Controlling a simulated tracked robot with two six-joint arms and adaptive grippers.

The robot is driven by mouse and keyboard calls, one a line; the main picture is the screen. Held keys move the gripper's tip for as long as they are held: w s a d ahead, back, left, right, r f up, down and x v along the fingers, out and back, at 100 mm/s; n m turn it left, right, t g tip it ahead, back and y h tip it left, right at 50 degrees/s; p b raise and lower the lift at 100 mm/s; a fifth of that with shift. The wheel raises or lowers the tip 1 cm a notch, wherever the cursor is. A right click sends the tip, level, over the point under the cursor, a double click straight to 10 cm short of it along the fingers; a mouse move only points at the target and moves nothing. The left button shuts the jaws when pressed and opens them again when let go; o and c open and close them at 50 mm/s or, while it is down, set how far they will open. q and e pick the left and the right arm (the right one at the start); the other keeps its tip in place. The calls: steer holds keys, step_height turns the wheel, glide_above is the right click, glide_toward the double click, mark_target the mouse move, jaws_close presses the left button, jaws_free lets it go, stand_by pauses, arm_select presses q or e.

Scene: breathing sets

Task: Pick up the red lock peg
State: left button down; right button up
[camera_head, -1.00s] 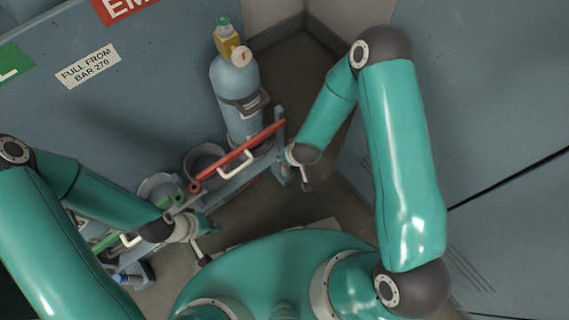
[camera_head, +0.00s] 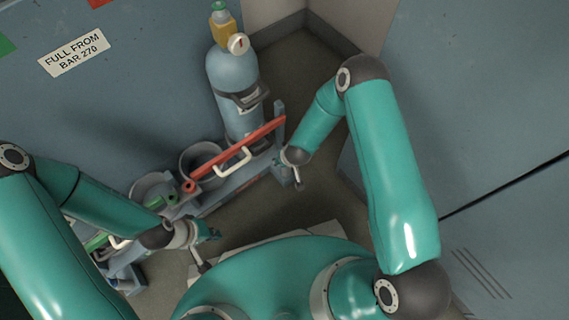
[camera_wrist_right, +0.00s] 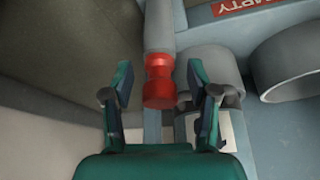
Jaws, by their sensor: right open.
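The red lock peg (camera_wrist_right: 159,80) shows in the right wrist view as a short red cylinder with a narrower waist, at the end of a grey cylinder (camera_wrist_right: 159,25). It appears between the two spread fingers of my right gripper (camera_wrist_right: 158,88), which look apart from it. I cannot pick out the peg in the head view. There my right gripper (camera_head: 297,172) is small, beside the right end of the rack (camera_head: 240,180). My left gripper (camera_head: 207,247) is at the rack's lower left; its finger opening is unclear.
A blue-grey cylinder (camera_head: 232,80) with a yellow valve stands in the rack. A red bar (camera_head: 235,152) and a pale handle (camera_head: 233,165) cross the front. Empty grey rings (camera_head: 199,158) sit left of it. Cabinet walls close in behind and right; some dark floor (camera_head: 318,100) is clear.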

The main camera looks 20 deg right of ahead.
jaws_close()
stand_by(0.3)
steer(key=shift+r, duration=0.2)
